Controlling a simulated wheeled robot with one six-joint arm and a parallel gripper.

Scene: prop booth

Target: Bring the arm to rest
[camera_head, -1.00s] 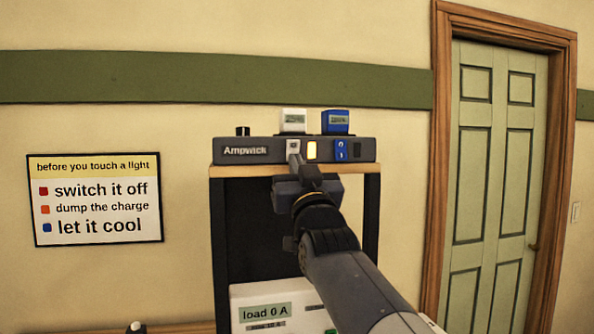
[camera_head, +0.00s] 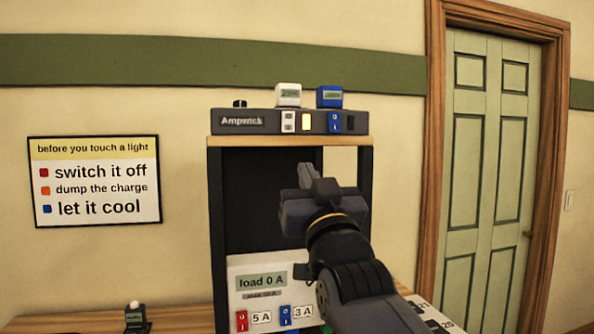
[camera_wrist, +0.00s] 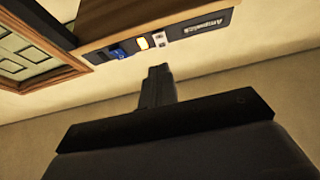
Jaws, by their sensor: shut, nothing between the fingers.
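My gripper (camera_head: 306,176) is in the middle of the head view, in front of the open dark rack and below the Ampwick panel. Its fingers are together with nothing between them. The wrist view also shows the closed fingers (camera_wrist: 158,75), apart from the panel. The grey Ampwick panel (camera_head: 270,122) sits on top of the rack. It carries a white switch, a lit amber light (camera_head: 306,122) and a blue switch (camera_head: 334,122). The panel appears tilted at the top of the wrist view (camera_wrist: 195,30).
The wooden rack (camera_head: 216,190) stands on a table (camera_head: 180,318). A white box (camera_head: 255,285) reading "load 0 A" has a red and a blue switch. Two small boxes (camera_head: 288,95) sit on the panel. A sign (camera_head: 95,181) hangs left; a green door (camera_head: 487,180) is right.

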